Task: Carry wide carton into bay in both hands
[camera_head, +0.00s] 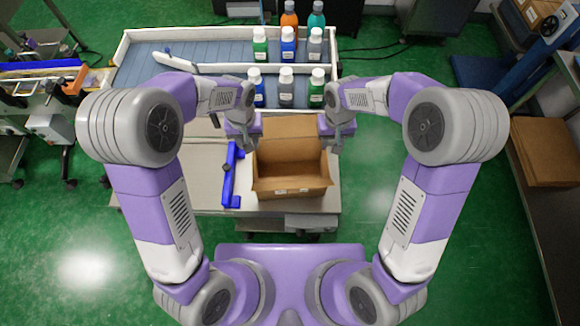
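An open, empty-looking brown carton (290,186) stands upright on the grey worktable, its back flap (289,128) raised. My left gripper (246,142) is at the carton's back left corner. My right gripper (335,142) is at its back right corner. Both are close to the carton's sides. I cannot tell whether they touch it, and their fingers are too small and hidden to show whether they are open or shut. A blue bracket (230,176) stands on the table just left of the carton. I cannot tell whether it marks the bay.
Behind the carton, a conveyor (210,52) with white rails carries several bottles, with green (260,45), blue (288,43) and grey ones. The table (205,165) is clear left of the bracket. Shelving with brown cartons (545,150) stands at the right. Green floor lies between.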

